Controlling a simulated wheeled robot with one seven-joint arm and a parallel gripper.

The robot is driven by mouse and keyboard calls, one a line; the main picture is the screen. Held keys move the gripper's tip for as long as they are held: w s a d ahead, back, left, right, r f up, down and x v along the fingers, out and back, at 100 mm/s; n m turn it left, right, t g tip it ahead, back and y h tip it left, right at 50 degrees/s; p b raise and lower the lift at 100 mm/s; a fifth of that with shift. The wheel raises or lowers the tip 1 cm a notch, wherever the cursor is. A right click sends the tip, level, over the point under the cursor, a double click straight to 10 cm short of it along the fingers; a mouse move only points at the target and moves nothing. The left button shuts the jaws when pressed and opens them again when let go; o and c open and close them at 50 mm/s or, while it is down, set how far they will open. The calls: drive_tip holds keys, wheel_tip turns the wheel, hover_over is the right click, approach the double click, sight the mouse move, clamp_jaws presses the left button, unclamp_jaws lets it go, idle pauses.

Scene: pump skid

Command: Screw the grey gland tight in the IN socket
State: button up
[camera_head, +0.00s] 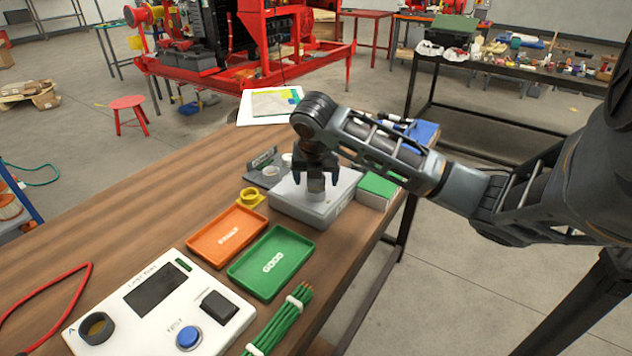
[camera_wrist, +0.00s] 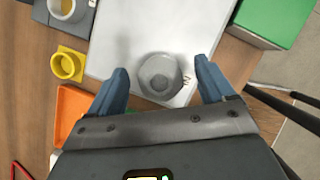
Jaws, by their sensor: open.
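The grey gland (camera_wrist: 160,76) stands in the top of the light grey box (camera_wrist: 118,40), beside printed lettering of which an "N" shows in the wrist view. In the head view the gland (camera_head: 316,184) shows below my gripper. My gripper (camera_wrist: 160,85) is open, with one blue finger on each side of the gland and a gap visible on both sides. In the head view my gripper (camera_head: 316,175) points down over the box (camera_head: 290,206). The socket under the gland is hidden, so I cannot tell how deep the gland sits.
An orange tray (camera_head: 228,236), a green GOOD tray (camera_head: 271,262) and a yellow ring holder (camera_head: 250,197) lie left of the box. A green-topped box (camera_head: 378,186) stands close on its right. A white test panel (camera_head: 160,305) is at the front left.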

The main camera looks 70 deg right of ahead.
drive_tip(key=n+b, duration=0.1)
drive_tip(key=n+t+b, duration=0.1)
drive_tip(key=n, duration=0.1)
drive_tip(key=shift+f+n+b, duration=0.2)
drive_tip(key=shift+n+b, duration=0.1)
drive_tip(key=shift+b, duration=0.05)
drive_tip(key=shift+r+n+t+y+b, duration=0.25)
drive_tip(key=shift+n+t+y, duration=0.2)
drive_tip(key=shift+n, duration=0.35)
drive_tip(key=c, duration=1.1)
drive_tip(key=m+g+p, duration=0.1)
drive_tip(key=m, duration=0.2)
drive_tip(key=shift+a+m+h, duration=0.1)
drive_tip(key=shift+m+h, duration=0.2)
drive_tip(key=shift+h, duration=0.05)
drive_tip(key=shift+m+g, duration=0.25)
drive_tip(key=shift+m, duration=0.25)
drive_tip(key=m+g+p, duration=0.1)
drive_tip(key=m+p, duration=0.2)
drive_tip(key=shift+m+g, duration=0.3)
drive_tip(key=shift+m, duration=0.1)
drive_tip(key=shift+f+m, duration=0.1)
drive_tip(key=shift+m, duration=0.3)
